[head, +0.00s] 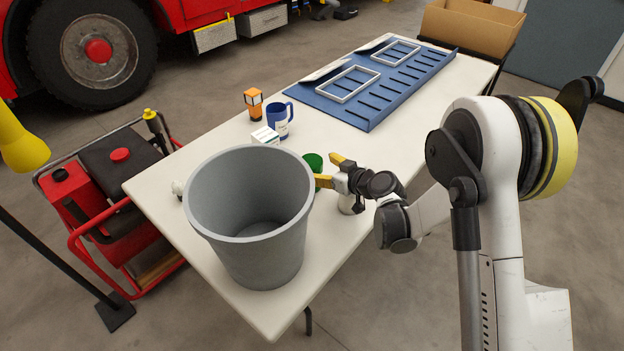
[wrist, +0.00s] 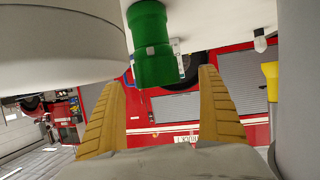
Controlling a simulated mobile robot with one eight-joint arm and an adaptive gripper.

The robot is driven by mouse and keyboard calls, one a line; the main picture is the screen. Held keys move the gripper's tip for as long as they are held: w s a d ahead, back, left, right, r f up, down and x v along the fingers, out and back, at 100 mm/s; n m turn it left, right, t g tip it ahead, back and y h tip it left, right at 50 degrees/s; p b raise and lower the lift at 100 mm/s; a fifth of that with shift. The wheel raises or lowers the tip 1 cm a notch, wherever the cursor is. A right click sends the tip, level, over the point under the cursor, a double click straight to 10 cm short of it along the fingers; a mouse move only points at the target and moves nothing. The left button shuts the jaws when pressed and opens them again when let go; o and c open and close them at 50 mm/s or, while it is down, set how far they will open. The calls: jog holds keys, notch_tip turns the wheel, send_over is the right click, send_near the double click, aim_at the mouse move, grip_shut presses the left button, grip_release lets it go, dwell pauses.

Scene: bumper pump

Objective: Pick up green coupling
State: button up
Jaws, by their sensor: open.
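The green coupling (head: 313,161) stands on the white table just behind the right rim of the grey bucket, which hides part of it. In the wrist view, whose picture is upside down, the green coupling (wrist: 151,45) shows as a stepped cylinder with a wider and a narrower part. My gripper (head: 331,171) is open, its yellow fingers pointing at the coupling from the right. In the wrist view my gripper (wrist: 162,78) has one finger on each side of the coupling's line, and the coupling lies ahead of the tips or level with them; nothing is held.
The tall grey bucket (head: 250,210) stands close left of my gripper. A blue slotted panel (head: 372,82) covers the far table. A pale rounded thing (wrist: 55,45) is close in the wrist view.

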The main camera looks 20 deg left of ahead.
jog(key=b+x, duration=0.1)
jog(key=x, duration=0.2)
jog(key=shift+w+d+f, duration=0.15)
jog(key=shift+w+a, duration=0.2)
jog(key=shift+a, duration=0.2)
jog(key=shift+c, duration=0.4)
jog(key=c, duration=1.4)
